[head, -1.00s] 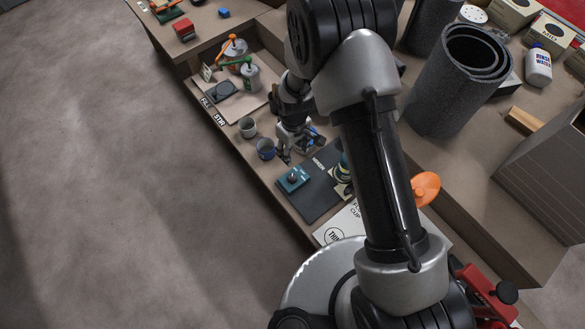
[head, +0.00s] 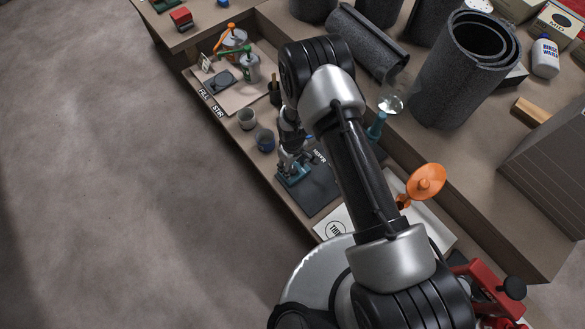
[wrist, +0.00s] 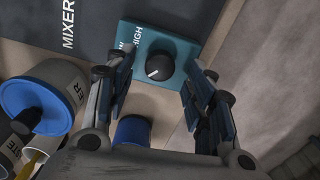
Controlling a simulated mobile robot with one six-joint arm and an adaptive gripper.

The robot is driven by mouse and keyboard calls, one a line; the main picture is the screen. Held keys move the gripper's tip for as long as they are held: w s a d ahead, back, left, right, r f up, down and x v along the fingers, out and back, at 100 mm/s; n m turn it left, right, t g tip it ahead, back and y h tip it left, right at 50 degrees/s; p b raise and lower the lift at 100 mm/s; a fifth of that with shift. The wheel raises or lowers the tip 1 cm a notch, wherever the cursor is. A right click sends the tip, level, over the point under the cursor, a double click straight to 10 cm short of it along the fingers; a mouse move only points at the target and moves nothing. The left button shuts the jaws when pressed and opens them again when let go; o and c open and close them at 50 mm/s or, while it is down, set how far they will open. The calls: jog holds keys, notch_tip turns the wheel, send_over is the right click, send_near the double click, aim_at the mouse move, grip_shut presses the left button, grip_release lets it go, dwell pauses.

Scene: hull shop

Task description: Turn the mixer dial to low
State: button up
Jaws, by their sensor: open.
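The mixer dial (wrist: 160,66) is a round black knob with a white pointer line on a teal plate (wrist: 182,47). In the wrist view the pointer aims down and left, and the word HIGH shows at the plate's left; another label is partly hidden by a finger. My gripper (wrist: 160,90) is open, with one finger on each side of the dial in that view; I cannot tell whether either touches it. In the head view my gripper (head: 291,163) is over the teal plate (head: 294,179) and hides the dial.
A dark mat (wrist: 75,20) labelled MIXER adjoins the plate. A blue-topped container (wrist: 40,105) and a blue cup (head: 265,140) stand nearby, with a grey cup (head: 246,119) beyond. Grey rolls (head: 450,85) stand on the raised shelf to the right. Open floor lies left.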

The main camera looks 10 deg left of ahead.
jog(key=shift+f, duration=0.9)
jog(key=c, duration=1.1)
